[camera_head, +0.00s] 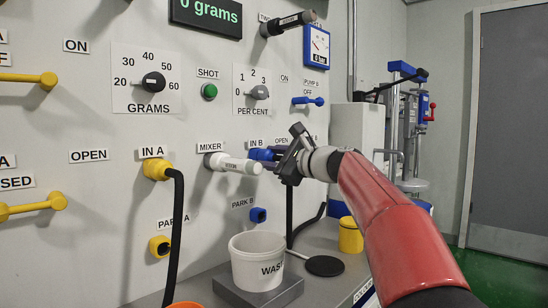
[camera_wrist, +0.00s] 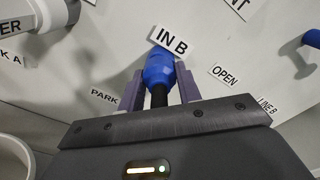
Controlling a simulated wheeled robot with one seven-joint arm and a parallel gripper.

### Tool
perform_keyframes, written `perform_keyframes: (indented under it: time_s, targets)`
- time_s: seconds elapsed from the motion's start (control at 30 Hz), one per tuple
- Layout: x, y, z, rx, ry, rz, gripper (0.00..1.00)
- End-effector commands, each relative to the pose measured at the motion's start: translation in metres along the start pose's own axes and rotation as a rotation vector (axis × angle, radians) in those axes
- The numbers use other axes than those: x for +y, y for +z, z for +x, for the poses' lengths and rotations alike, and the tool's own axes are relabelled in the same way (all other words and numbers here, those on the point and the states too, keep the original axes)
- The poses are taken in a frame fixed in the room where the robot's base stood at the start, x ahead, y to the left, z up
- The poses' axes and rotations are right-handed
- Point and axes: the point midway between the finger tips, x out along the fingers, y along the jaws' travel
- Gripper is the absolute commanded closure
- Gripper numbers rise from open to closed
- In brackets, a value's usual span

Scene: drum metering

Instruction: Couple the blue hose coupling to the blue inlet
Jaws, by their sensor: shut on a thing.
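My gripper (camera_head: 276,157) is at the panel under the IN B label, its fingers on either side of the blue hose coupling (camera_wrist: 159,70). The wrist view shows the gripper (camera_wrist: 159,88) shut on it, with the black hose (camera_wrist: 159,97) running back between the fingers. The coupling points at the panel just below the IN B label. In the head view a blue part (camera_head: 261,154) shows at IN B, ahead of the fingers. I cannot tell there where coupling ends and blue inlet begins, nor whether they are fully joined.
The white mixer spout (camera_head: 232,164) sticks out just left of my gripper. A blue PARK B holder (camera_head: 258,215) is below. A white waste bucket (camera_head: 257,262) stands on a grey block (camera_head: 258,293). A yellow coupling (camera_head: 156,170) with a black hose sits at IN A.

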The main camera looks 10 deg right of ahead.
Motion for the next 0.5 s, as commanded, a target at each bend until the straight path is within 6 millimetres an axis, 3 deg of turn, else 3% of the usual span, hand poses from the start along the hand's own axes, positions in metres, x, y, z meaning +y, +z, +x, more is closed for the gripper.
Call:
perform_keyframes:
  time_s: [0.07,0.1,0.2,0.27,0.5]
  targets:
    - [-0.0004,0.0009,0.002,-0.001,0.0,0.0,1.0]
    - [-0.0001,0.0006,0.0018,-0.001,0.0,0.0,0.62]
    - [0.0,0.0004,0.0017,-0.001,0.0,0.0,0.49]
    - [0.0,0.0003,0.0017,0.0,0.0,0.0,0.41]
    - [0.0002,-0.0005,0.0015,0.001,0.0,0.001,0.41]
